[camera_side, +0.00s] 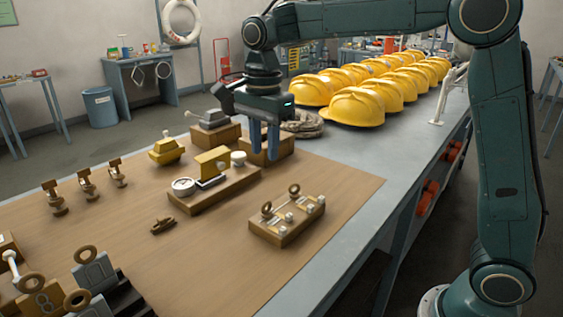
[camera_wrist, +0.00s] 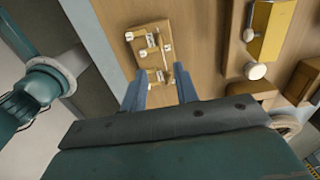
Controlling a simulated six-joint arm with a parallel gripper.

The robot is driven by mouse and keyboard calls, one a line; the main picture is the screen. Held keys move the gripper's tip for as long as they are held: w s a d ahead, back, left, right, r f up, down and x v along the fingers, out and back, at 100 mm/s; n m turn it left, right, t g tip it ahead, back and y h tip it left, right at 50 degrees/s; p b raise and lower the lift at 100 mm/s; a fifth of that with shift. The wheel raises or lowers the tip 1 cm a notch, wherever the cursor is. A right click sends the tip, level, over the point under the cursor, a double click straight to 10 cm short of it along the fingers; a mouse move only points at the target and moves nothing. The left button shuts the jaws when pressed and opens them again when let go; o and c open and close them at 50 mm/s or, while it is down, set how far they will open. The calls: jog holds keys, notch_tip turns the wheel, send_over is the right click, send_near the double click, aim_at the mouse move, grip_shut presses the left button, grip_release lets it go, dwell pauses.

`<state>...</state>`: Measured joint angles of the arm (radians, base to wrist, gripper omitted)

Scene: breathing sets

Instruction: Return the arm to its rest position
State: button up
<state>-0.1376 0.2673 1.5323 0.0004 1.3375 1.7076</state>
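My gripper (camera_side: 264,136) points down above the back edge of the brown mat, with its two blue fingers in front of a wooden block (camera_side: 280,146) in the side view. In the wrist view the two fingers of my gripper (camera_wrist: 161,94) stand apart with nothing between them. Beyond the fingertips lies a wooden block with white and brass fittings (camera_wrist: 151,50). The same fitted block (camera_side: 287,222) sits on the mat's right part in the side view, clear of my gripper.
Rows of yellow helmets (camera_side: 352,107) stand on the grey bench behind my gripper. A wooden block with a round gauge (camera_side: 183,187), brass pieces (camera_side: 87,179) and grey blocks (camera_side: 95,271) are on the mat (camera_side: 215,262). The mat's front middle is bare.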

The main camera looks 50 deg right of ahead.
jog(key=shift+s, duration=0.1)
jog(key=s+d+r+n+t, duration=0.1)
jog(key=s+d+r+n, duration=0.1)
jog(key=s+n, duration=0.35)
jog(key=s+d+r+n+t, duration=0.1)
jog(key=s+d+n+t, duration=0.15)
jog(key=s, duration=0.55)
jog(key=s+d+f+n+t, duration=0.1)
jog(key=s+f+n, duration=0.4)
jog(key=s+n, duration=0.5)
jog(key=shift+s+d+t, duration=0.25)
jog(key=shift+s+t, duration=0.3)
jog(key=shift+s, duration=0.35)
